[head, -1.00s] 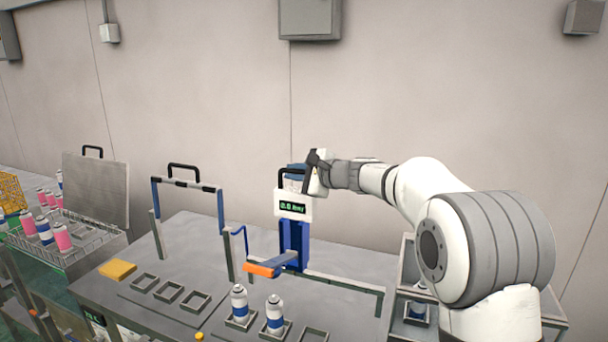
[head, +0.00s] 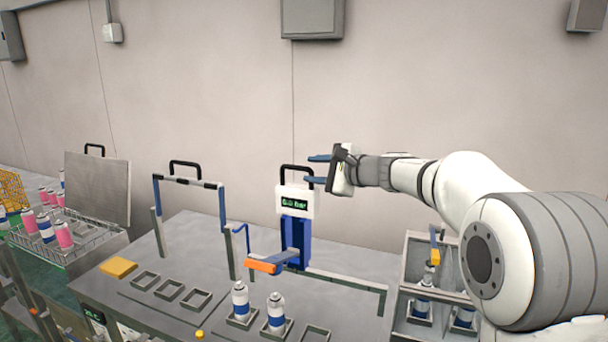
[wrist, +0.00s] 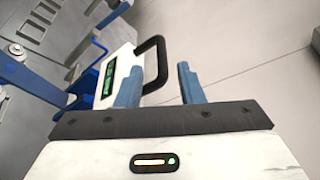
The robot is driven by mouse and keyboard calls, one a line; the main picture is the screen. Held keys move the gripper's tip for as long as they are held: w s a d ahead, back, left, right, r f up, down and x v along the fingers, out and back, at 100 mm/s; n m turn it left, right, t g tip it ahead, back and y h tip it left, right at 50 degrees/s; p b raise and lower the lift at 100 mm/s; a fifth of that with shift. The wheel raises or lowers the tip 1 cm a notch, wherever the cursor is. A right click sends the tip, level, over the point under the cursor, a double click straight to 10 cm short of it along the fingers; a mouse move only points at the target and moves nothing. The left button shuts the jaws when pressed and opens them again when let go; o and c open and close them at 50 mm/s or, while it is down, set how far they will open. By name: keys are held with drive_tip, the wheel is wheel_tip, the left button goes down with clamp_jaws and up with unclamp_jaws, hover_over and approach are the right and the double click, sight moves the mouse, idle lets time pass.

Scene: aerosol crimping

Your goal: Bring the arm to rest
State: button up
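My gripper (head: 319,169) is in the air at the upper middle of the head view, beside and slightly above the crimping machine. Its two blue fingers point left and stand apart with nothing between them. In the wrist view the fingers (wrist: 157,86) are also spread and empty. The crimper (head: 296,203) has a white head, a green display, a black handle and a blue column. In the wrist view the crimper head (wrist: 122,72) and its handle lie just beyond the left finger; I cannot tell the exact gap.
Two white-and-blue cans (head: 241,301) stand in holders on the grey bench (head: 200,238). A rack (head: 418,248) with cans is at the right, below my arm. A wire basket (head: 92,236) with pink cans is at the left. The space before the wall is free.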

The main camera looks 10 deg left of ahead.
drive_tip(key=shift+s+d+r, duration=0.1)
drive_tip(key=shift+s+d, duration=0.25)
drive_tip(key=shift+d, duration=0.25)
drive_tip(key=s+d+f+n+g+h, duration=0.1)
drive_tip(key=s+d+f+n+h, duration=0.3)
drive_tip(key=s+d+f, duration=0.3)
drive_tip(key=s+d+f+n+g+h, duration=0.2)
drive_tip(key=s+d+f+n+h, duration=0.2)
drive_tip(key=s+d, duration=0.6)
drive_tip(key=s+d+f+n+g+h, duration=0.1)
drive_tip(key=s+d+f+n+h, duration=0.3)
drive_tip(key=s+d+f, duration=0.5)
drive_tip(key=s+h, duration=0.1)
drive_tip(key=s, duration=0.9)
drive_tip(key=shift+s+d+f+g+h, duration=0.3)
drive_tip(key=shift+s+d+f+g, duration=0.05)
drive_tip(key=shift+g, duration=0.05)
